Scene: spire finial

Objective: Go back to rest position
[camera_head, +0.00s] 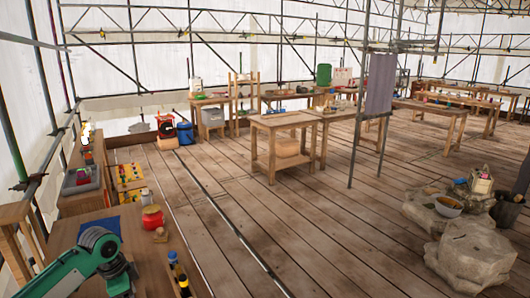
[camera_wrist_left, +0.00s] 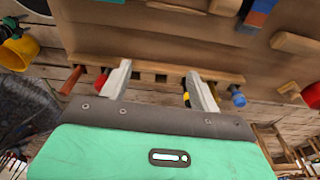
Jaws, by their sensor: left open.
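My left arm (camera_head: 98,255) comes in from the lower left of the head view, green and grey, over the near end of a wooden bench. Its fingertips cannot be made out there. In the left wrist view my left gripper (camera_wrist_left: 160,88) shows two pale fingers spread wide apart, with nothing between them. Beyond the fingers is a wooden tool rack (camera_wrist_left: 160,68) with holes and several coloured handles, including a blue one (camera_wrist_left: 237,96). I cannot tell how far the fingers are from the rack. My right gripper is in neither view.
A wooden workbench (camera_head: 283,121) stands mid-room. Rocks (camera_head: 470,252) lie at the right, with a bowl (camera_head: 448,206) on them.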

